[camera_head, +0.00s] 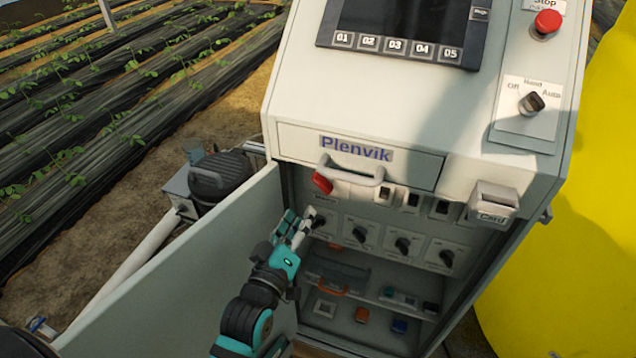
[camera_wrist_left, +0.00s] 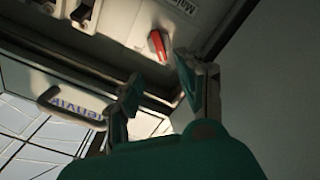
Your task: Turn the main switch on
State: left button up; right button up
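The main switch shows as a red handle (camera_wrist_left: 157,45) beside a partly visible "Main" label in the left wrist view. In the head view, the red handle (camera_head: 323,183) is at the upper left of the open cabinet, just under the drawer front. My left gripper (camera_head: 298,226) is in the cabinet opening, below and slightly left of the red handle. In the left wrist view my left gripper (camera_wrist_left: 160,86) has its two fingers apart with nothing between them. The red handle lies beyond the fingertips, closer to the right finger, and appears untouched. My right gripper is not in view.
The cabinet door (camera_head: 195,265) stands open on the left. A drawer with a grey handle (camera_head: 350,172) sits above the opening. Several black rotary knobs (camera_head: 360,236) line the panel. A shelf (camera_head: 375,285) holds small parts below. A yellow tank (camera_head: 580,230) stands right.

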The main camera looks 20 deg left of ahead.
aim_at(319, 184)
pick_arm(q)
jog(key=w, duration=0.5)
jog(key=w+p, duration=0.1)
jog(key=w, duration=0.4)
jog(key=shift+w+d, duration=0.2)
jog(key=shift+w, duration=0.15)
grip_shut()
